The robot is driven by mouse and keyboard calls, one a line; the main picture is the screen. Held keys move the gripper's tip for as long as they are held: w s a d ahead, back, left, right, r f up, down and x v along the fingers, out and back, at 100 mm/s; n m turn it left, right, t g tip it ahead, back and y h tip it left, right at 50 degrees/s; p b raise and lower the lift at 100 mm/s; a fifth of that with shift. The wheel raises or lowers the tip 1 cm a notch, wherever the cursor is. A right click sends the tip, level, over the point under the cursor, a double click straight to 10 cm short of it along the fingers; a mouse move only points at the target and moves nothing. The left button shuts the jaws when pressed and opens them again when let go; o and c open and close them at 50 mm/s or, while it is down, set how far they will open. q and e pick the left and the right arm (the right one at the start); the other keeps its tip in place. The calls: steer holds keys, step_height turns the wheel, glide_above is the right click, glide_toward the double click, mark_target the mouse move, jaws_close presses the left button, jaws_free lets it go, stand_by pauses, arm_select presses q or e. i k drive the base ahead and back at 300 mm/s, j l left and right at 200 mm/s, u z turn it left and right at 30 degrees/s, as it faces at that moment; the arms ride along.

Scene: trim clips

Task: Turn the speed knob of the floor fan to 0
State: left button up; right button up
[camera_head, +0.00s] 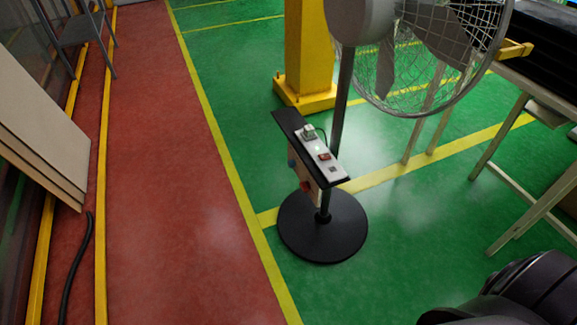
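The floor fan stands on the green floor, with a round black base (345,240), a dark pole (344,100) and a caged head (440,60) partly cut off by the top edge. A box on the pole carries a black top plate (284,120) with a white strip (312,148) on it. On the box's left side face are a small red knob (305,186) and a small blue part (291,162). Both are seen from above at a steep angle, so I cannot read any setting or tell which is the speed knob. Neither gripper's fingers are in view.
A yellow post (308,50) stands behind the fan. A pale-legged table (505,125) with black crates is at right. Boards (40,130) lean at left, near a black hose (76,265). The red walkway (165,180) is clear. A dark part of mine fills the lower right corner.

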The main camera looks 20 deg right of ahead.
mark_target(291, 163)
steer(key=i+j+z, duration=0.15)
steer(key=z, duration=0.35)
steer(key=i+j+z, duration=0.3)
steer(key=z, duration=0.2)
